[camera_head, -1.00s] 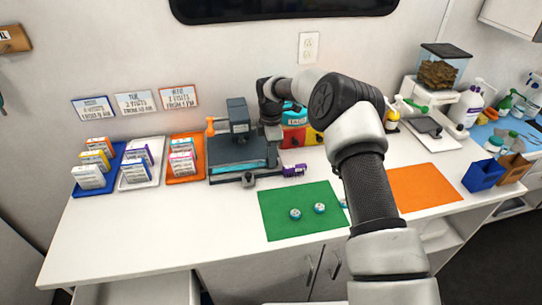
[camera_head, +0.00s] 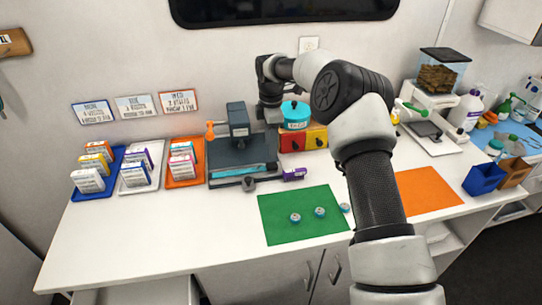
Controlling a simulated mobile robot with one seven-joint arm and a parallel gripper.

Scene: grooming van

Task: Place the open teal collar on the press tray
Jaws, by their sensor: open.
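The press (camera_head: 238,122) is a dark grey machine with an orange-ended lever, standing at the back of the white counter. A flat teal strip, which looks like the open teal collar (camera_head: 236,171), lies along the front of the press tray (camera_head: 214,158). Its exact seating is too small to tell. My gripper (camera_head: 271,120) is open, at the right of the press head, behind and above the strip and apart from it. Its fingertips are small and dark, and nothing shows between them.
A teal tub (camera_head: 295,114) stands on red and yellow boxes (camera_head: 303,138) right of the press. A purple item (camera_head: 294,174) lies by the press's front right corner. A green mat (camera_head: 300,212) holds small round pieces. Blue, white and orange trays hold cartons at left.

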